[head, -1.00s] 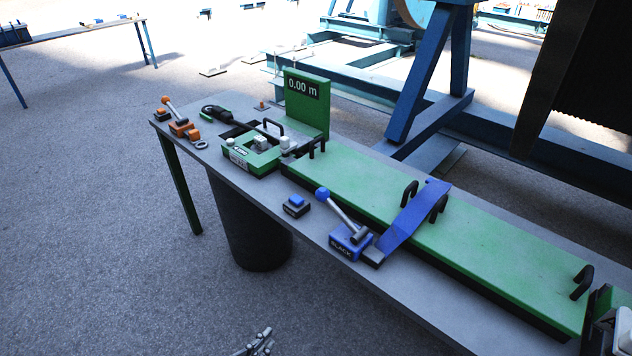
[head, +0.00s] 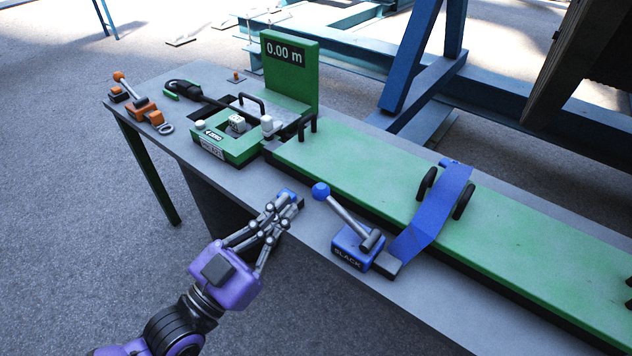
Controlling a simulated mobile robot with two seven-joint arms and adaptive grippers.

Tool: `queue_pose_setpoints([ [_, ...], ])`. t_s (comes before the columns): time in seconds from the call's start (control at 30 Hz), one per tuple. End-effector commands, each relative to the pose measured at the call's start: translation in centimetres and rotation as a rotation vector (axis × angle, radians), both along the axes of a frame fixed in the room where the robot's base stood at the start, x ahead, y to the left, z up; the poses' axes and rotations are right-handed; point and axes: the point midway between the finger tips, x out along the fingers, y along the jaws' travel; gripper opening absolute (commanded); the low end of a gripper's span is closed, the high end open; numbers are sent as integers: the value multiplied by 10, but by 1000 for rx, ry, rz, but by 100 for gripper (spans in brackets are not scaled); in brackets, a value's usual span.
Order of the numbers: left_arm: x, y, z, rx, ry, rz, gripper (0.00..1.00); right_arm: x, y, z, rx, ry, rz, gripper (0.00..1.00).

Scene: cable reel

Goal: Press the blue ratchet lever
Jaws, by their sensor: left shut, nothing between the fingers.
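The blue ratchet lever is a grey rod with a blue ball knob (head: 320,190). It leans up and left from a blue base block (head: 352,246) labelled SLACK, at the front edge of the table. My left gripper (head: 288,207) reaches in from the lower left, its fingers shut and empty. A gap shows between the fingers and the knob. My right gripper is out of view.
A bent blue plate (head: 437,215) runs from beside the base onto the long green bed (head: 380,175). A green unit (head: 228,138), a 0.00 m display (head: 290,70) and an orange lever (head: 140,104) stand further left on the grey table (head: 175,85).

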Motion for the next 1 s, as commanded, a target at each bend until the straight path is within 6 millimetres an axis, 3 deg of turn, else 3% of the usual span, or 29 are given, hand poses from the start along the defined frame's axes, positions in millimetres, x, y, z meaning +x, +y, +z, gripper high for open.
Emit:
queue_pose_setpoints([
  [0.27, 7, -5, 3, -1, -1, 1, 0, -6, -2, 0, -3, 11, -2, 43],
  [0.73, 75, -62, 32, -2, -2, -1, 0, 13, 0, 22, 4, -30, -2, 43],
  [0.83, 76, -58, 10, 6, 6, 0, 0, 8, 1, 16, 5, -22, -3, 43],
  [1.0, 77, -55, -7, 3, 4, 0, 0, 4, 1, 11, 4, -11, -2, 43],
])
